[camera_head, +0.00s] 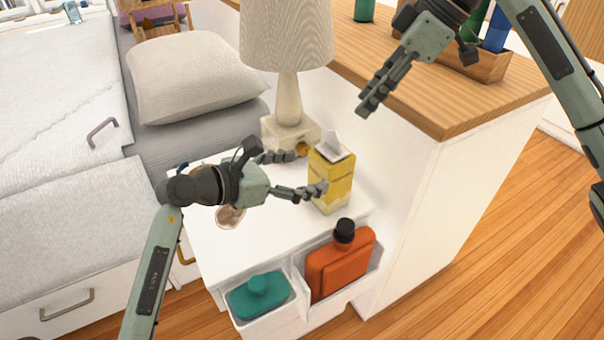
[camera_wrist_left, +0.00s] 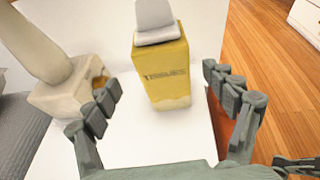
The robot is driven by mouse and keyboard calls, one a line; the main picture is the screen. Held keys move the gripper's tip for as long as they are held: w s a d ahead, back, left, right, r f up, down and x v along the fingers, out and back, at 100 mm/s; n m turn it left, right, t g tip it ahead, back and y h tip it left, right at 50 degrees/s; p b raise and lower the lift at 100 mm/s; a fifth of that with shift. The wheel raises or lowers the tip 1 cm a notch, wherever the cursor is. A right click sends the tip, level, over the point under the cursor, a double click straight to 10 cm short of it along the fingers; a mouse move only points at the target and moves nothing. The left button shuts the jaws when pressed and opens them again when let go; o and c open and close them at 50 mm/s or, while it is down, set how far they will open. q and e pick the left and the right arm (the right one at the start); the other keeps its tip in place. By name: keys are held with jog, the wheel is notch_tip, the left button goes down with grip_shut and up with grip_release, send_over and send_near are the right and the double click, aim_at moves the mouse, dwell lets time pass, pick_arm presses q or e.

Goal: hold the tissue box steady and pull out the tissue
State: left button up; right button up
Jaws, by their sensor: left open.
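The yellow tissue box (camera_head: 332,182) stands upright on the white nightstand, with the white tissue (camera_head: 333,147) sticking out of its top. In the left wrist view the box (camera_wrist_left: 165,75) stands ahead between my open fingers, and the tissue (camera_wrist_left: 154,14) shows at the top edge. My left gripper (camera_head: 307,172) is open, with its fingertips close to the box on its left side; it also shows in the left wrist view (camera_wrist_left: 165,97). My right gripper (camera_head: 368,103) is above and to the right of the box, over the wooden top's edge. Its fingers overlap, so its opening is unclear.
A lamp (camera_head: 289,100) stands behind the box on the nightstand (camera_head: 262,243). An orange bottle (camera_head: 340,264) and a teal container (camera_head: 259,295) sit in front compartments. A wood-topped cabinet (camera_head: 470,110) rises on the right. A bed with a pillow (camera_head: 190,77) is left.

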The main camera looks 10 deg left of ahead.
pick_arm(q)
jog(key=shift+s+d+f, duration=0.1)
jog(key=shift+d+f, duration=0.05)
jog(key=shift+f, duration=0.1)
jog(key=shift+d+f+g, duration=0.15)
jog(key=shift+d+g, duration=0.05)
jog(key=shift+g, duration=0.1)
jog(key=x, duration=0.7)
jog(key=shift+f, duration=0.1)
jog(key=c, duration=1.3)
pick_arm(e)
jog(key=shift+c, duration=0.3)
pick_arm(q)
jog(key=shift+c, duration=0.2)
pick_arm(e)
jog(key=shift+r, duration=0.1)
